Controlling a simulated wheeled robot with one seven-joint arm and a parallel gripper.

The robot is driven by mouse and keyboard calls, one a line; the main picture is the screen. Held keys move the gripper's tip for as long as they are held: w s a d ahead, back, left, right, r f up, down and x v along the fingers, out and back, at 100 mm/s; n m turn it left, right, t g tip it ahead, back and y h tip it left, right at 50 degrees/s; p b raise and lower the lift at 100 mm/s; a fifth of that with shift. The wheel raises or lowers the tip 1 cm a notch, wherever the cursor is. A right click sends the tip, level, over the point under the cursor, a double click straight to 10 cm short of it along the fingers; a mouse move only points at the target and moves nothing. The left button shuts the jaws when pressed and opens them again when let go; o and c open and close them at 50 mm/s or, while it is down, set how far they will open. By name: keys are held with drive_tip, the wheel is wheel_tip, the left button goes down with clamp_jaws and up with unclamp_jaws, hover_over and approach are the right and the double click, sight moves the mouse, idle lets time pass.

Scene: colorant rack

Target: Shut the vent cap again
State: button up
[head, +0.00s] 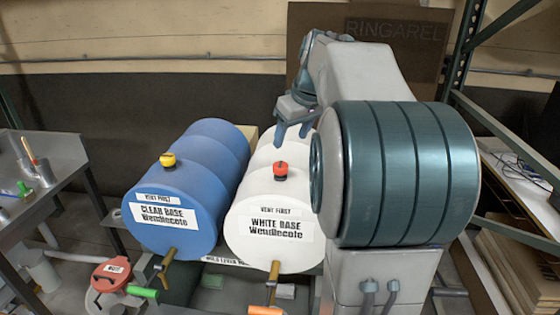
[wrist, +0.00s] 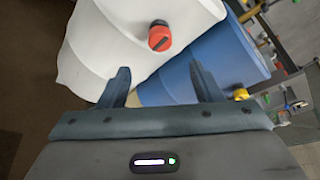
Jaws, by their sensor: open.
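A red vent cap (head: 281,169) with a dark base sits on top of the white drum (head: 240,215), near its labelled front end. A yellow cap (head: 168,160) sits on the blue drum (head: 205,195) at the left. My gripper (head: 292,135) is open and empty over the white drum, behind the red cap and apart from it. In the wrist view the red cap (wrist: 159,37) shows a dark bar and lies beyond the fingertips (wrist: 160,72), roughly between them. The yellow cap (wrist: 241,94) is partly in view beside the right finger. I cannot tell how far either cap is turned.
A red-lidded can (head: 111,275) stands low at the left. A metal bench (head: 50,175) is at the far left, and a shelf rack (head: 505,125) is at the right.

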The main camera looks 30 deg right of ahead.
sight(281, 165)
drive_tip(key=p+x, duration=0.1)
drive_tip(key=x, duration=0.9)
drive_tip(key=shift+f, duration=0.15)
drive_tip(key=c, duration=1)
